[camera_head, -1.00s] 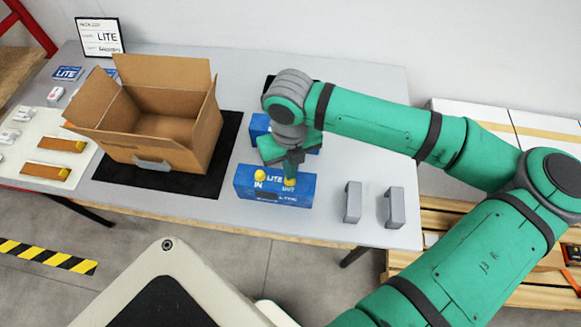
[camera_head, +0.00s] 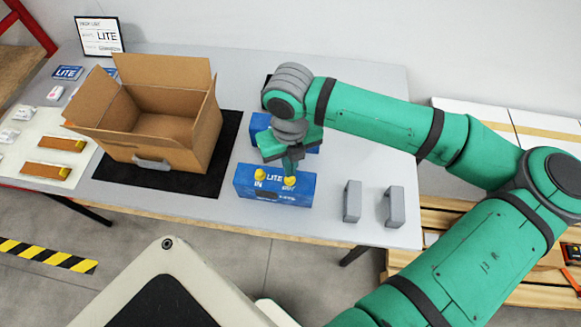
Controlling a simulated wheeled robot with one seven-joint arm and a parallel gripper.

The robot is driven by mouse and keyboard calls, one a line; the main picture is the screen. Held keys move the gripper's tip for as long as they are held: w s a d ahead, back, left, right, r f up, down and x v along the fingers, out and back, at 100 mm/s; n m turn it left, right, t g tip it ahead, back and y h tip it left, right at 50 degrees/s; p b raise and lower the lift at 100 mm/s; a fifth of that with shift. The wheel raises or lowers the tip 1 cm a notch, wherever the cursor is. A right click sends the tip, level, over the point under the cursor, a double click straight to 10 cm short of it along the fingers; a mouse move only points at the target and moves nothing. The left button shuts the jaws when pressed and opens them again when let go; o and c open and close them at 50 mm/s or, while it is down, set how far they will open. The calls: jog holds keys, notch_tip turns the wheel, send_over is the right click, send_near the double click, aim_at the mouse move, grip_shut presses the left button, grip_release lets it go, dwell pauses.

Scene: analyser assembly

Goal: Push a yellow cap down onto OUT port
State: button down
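A blue analyser box (camera_head: 273,189) marked LITE stands near the front edge of the table. One yellow cap (camera_head: 260,175) sits on top at the IN label. Another yellow cap (camera_head: 290,181) sits at the OUT label, at the box's upper front edge. My gripper (camera_head: 290,170) points down directly above the OUT cap, at or very near it. Its fingers are small and partly hidden by the wrist, so I cannot tell whether they are open or touching the cap.
A second blue box (camera_head: 259,126) stands behind, partly hidden by my arm. An open cardboard box (camera_head: 150,149) stands left on a black mat (camera_head: 229,132). Two grey brackets (camera_head: 352,201) stand to the right. The white table (camera_head: 340,150) is bare between them and the back.

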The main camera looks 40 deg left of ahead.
jog(key=shift+r, duration=2.25)
